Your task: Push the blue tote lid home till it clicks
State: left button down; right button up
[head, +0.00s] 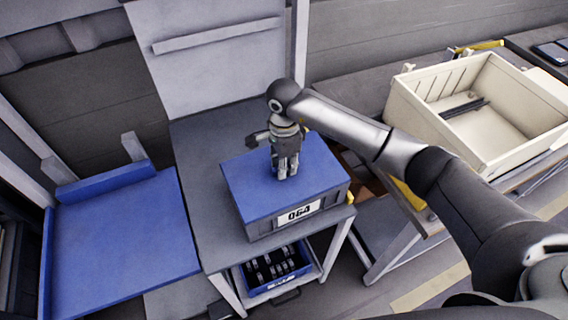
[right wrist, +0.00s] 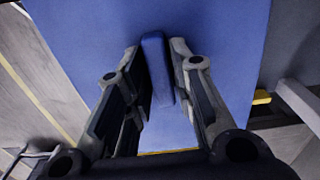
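The blue tote lid (head: 248,188) lies on top of a grey tote (head: 262,229) with a white number label, on a grey workbench. It looks level; whether it is fully seated cannot be told. In the right wrist view the lid (right wrist: 90,30) fills the middle, with a raised blue grip bar (right wrist: 156,65) on it. My right gripper (head: 286,174) points down over the lid's middle. My left gripper is not in view.
A blue panel (head: 120,232) lies to the left of the bench (head: 190,150). A blue bin with dark parts (head: 274,271) sits on a shelf below. A large cream crate (head: 425,125) stands on a table at right. The bench behind the tote is clear.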

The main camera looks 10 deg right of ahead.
jog(key=shift+o, duration=0.7)
jog(key=shift+s+f, duration=0.1)
jog(key=shift+f, duration=0.1)
jog(key=shift+r, duration=0.35)
notch_tip(320, 180, up, 12)
jog(key=shift+f, duration=0.2)
